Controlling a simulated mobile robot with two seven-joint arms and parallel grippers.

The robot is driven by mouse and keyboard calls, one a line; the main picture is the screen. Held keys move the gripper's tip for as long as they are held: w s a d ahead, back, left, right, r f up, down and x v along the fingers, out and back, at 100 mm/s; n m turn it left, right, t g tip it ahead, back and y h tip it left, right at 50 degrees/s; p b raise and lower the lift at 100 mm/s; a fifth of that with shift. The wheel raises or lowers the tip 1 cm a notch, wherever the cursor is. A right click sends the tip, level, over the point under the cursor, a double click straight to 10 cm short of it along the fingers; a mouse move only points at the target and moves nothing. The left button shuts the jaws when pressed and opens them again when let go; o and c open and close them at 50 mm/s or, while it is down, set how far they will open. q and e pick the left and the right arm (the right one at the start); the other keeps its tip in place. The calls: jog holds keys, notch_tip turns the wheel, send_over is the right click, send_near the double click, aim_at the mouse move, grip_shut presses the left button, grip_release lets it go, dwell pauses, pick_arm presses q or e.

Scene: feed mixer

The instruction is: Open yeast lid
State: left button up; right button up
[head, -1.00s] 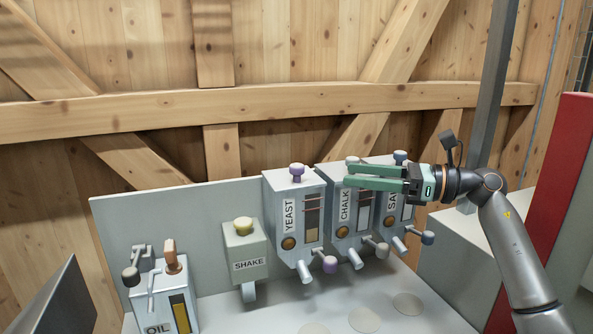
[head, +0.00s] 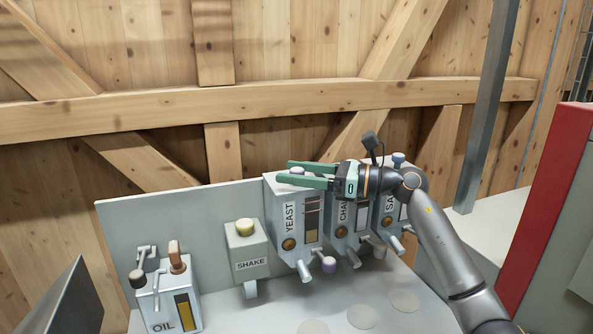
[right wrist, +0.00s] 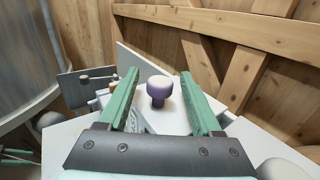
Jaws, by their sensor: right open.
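The YEAST dispenser (head: 311,229) is a grey box with a purple side knob, mounted on the panel in the middle of the head view. Its lid knob (right wrist: 159,90), purple with a pale top, stands upright on the box's top in the right wrist view. My right gripper (head: 284,174) has green fingers and is open at the top of the YEAST box. In the right wrist view the knob shows between the two fingers, toward their tips, with a gap to each side. In the head view the fingers partly hide the knob. My left gripper is not in view.
The CHALK dispenser (head: 341,232) and another dispenser (head: 387,211) stand to the right, partly behind my right arm. The SHAKE box (head: 247,247) and OIL container (head: 168,298) are to the left. A wooden wall (head: 280,95) is behind.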

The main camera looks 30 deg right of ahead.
jog(key=shift+c, duration=0.3)
grip_shut()
dwell(1.1)
